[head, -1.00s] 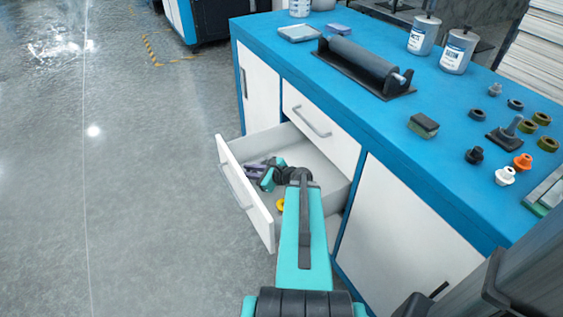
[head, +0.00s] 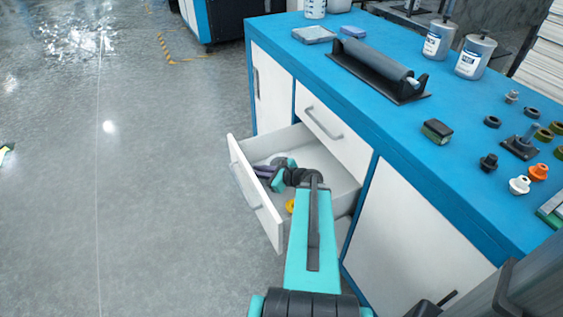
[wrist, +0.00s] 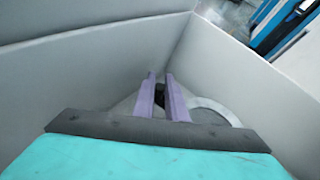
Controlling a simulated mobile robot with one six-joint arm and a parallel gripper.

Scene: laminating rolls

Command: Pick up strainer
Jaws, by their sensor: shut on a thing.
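My gripper (head: 262,171) is down inside the open white drawer (head: 252,192), near its far front corner. In the wrist view its two purple fingers (wrist: 160,84) are close together, with a small dark part (wrist: 159,95) between them. The strainer (wrist: 214,112) shows there as a round pale rim around a dark mesh, low in the drawer and just right of the fingers. The dark part looks like its handle, held between the fingers. My gripper's base hides the near side of the strainer.
A yellow ring-like item (head: 290,206) lies in the drawer beside my arm. The drawer walls (wrist: 75,70) stand close around my gripper. The blue counter (head: 385,140) above holds a roller (head: 378,66), cans and several small fittings. The floor to the left is mostly clear.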

